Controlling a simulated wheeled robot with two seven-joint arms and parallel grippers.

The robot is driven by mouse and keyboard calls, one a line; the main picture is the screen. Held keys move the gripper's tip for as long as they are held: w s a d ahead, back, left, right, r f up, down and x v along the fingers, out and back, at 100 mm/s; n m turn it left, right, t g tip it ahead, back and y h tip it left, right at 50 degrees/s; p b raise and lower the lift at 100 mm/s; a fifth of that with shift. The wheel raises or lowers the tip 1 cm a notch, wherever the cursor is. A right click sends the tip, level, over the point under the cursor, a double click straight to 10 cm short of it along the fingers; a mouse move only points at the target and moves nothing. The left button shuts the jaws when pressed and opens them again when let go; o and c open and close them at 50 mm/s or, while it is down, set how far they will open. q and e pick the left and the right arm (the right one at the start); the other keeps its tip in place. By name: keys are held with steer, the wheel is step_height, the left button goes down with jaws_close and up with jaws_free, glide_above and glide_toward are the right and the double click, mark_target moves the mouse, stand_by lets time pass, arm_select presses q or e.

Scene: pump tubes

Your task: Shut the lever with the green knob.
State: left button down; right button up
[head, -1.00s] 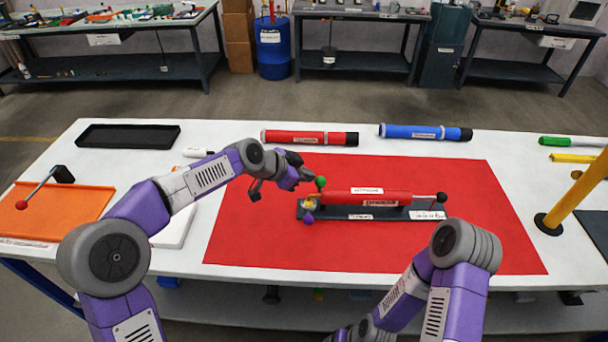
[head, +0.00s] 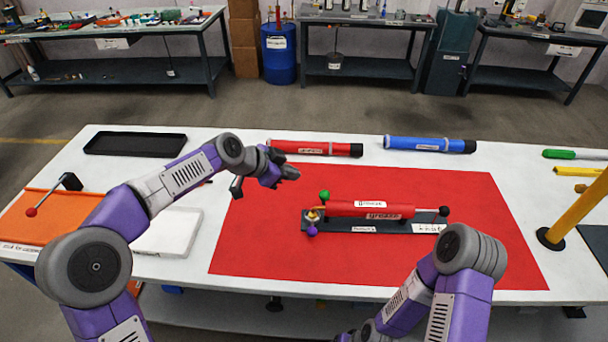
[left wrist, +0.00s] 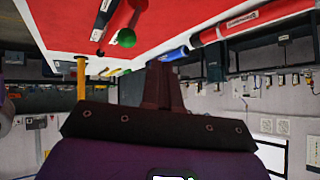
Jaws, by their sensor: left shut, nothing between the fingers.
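The green knob (head: 324,195) sits at the left end of a red pump tube (head: 370,208), at the tube's far side. It also shows in the left wrist view (left wrist: 123,38). A purple knob (head: 311,231) sits opposite it on the near side, with a brass-coloured fitting (head: 313,215) between them. The tube lies on a dark base (head: 345,224). My left gripper (head: 293,172) is shut and empty, in the air to the left of and beyond the green knob, apart from it. Its dark fingers show in the left wrist view (left wrist: 163,88). My right gripper is out of view.
The pump lies on a red mat (head: 270,255). A loose red tube (head: 315,149) and a blue tube (head: 430,145) lie behind the mat. A black tray (head: 135,144) is at the far left, and a yellow post (head: 577,212) stands at the right.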

arm_select(q)
steer(key=s+v, duration=0.1)
steer(key=v, duration=0.5)
steer(key=shift+s+a, duration=0.2)
steer(key=shift+f, duration=0.1)
